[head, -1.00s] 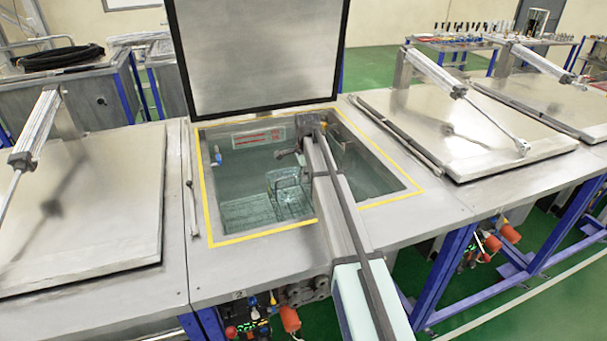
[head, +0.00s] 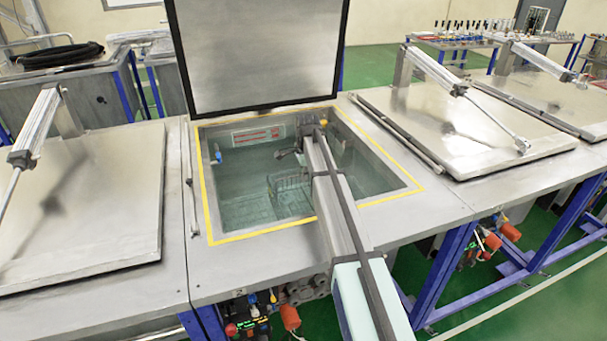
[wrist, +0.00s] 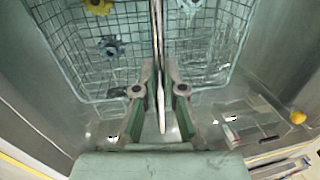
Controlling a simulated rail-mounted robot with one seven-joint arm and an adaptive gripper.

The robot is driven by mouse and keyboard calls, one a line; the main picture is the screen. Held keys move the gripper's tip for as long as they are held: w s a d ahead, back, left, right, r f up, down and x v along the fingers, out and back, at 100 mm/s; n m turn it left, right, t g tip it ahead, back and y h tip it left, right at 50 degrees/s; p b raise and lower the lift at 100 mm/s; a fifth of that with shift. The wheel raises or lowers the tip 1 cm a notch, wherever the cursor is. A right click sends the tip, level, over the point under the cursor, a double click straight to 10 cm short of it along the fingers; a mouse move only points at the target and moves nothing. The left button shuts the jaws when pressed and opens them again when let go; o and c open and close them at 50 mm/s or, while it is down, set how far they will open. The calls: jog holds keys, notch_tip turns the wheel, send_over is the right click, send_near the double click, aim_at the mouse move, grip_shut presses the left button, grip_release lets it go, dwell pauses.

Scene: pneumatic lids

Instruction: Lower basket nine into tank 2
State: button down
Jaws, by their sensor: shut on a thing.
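The wire basket (wrist: 85,60) fills the top of the wrist view, with a few small parts inside. My gripper (wrist: 159,92) is shut on the thin upright handle (wrist: 158,35) of this basket. In the head view the basket (head: 288,187) is low inside the open tank (head: 235,238), left of my arm, and looks dim, as if under the liquid. My arm hides its right side. My gripper cannot be made out clearly in the head view. I cannot read a number on the basket.
The tank's lid (head: 260,55) stands open behind it. Shut lids lie to the left (head: 80,210) and right (head: 465,130). Yellow tape (head: 207,205) edges the opening. Tank walls are close around the basket.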

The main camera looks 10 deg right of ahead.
jog(key=shift+s+f+b, duration=0.3)
jog(key=shift+s+f, duration=0.05)
jog(key=shift+f, duration=0.55)
dwell(0.6)
jog(key=c, duration=1.4)
grip_release()
jog(key=shift+o, duration=1)
jog(key=shift+w+f, duration=0.1)
jog(key=shift+w, duration=0.1)
jog(key=shift+r, duration=0.2)
jog(key=shift+r, duration=0.45)
notch_tip(320, 180, up, 23)
jog(key=s+p, duration=0.2)
jog(key=p, duration=0.5)
jog(key=shift+d, duration=0.15)
